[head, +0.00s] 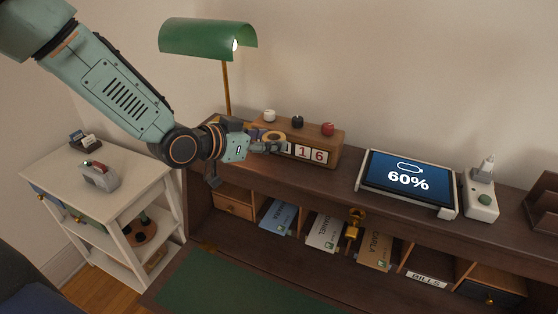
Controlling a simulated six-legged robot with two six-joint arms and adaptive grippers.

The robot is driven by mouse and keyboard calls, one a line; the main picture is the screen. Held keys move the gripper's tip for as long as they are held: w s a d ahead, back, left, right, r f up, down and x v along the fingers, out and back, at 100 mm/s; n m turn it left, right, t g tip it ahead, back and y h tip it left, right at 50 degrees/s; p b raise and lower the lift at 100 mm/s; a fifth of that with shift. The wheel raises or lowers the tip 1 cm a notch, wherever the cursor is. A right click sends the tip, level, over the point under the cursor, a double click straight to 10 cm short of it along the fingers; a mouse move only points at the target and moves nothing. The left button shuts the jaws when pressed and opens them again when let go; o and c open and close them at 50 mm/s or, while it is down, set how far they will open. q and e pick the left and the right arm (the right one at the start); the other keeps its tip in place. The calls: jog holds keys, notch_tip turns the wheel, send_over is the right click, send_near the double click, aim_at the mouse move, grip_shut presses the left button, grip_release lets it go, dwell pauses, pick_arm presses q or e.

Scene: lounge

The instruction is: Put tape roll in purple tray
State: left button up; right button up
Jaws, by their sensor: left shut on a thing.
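The tape roll (273,136) is a small tan ring in front of the wooden calendar block, on the upper shelf of the desk. My left gripper (268,147) is shut on it, with the arm coming in from the upper left. A small patch of purple, perhaps the purple tray (257,131), shows just behind the gripper; most of it is hidden. I cannot tell whether the roll touches it. My right gripper is not in view.
The calendar block (325,144) with several knobs stands right beside the gripper. A green lamp (208,38) rises behind it. A tablet (408,182) and a white charger (480,202) are to the right. A white side table (75,165) stands at left.

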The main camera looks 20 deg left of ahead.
aim_at(269, 169)
pick_arm(q)
jog(key=shift+f, duration=0.65)
jog(key=shift+d+f, duration=0.25)
notch_tip(269, 169, down, 4)
jog(key=shift+w+d, duration=0.15)
jog(key=shift+a+f, duration=0.1)
jog(key=shift+a, duration=0.15)
jog(key=shift+d+f, duration=0.1)
jog(key=shift+d, duration=0.2)
jog(key=o, duration=0.5)
jog(key=shift+d+f+b, duration=0.1)
jog(key=shift+b, duration=0.2)
jog(key=shift+c, duration=0.2)
jog(key=o, duration=0.5)
jog(key=shift+a, duration=0.3)
jog(key=shift+c, duration=0.2)
jog(key=shift+d, duration=0.2)
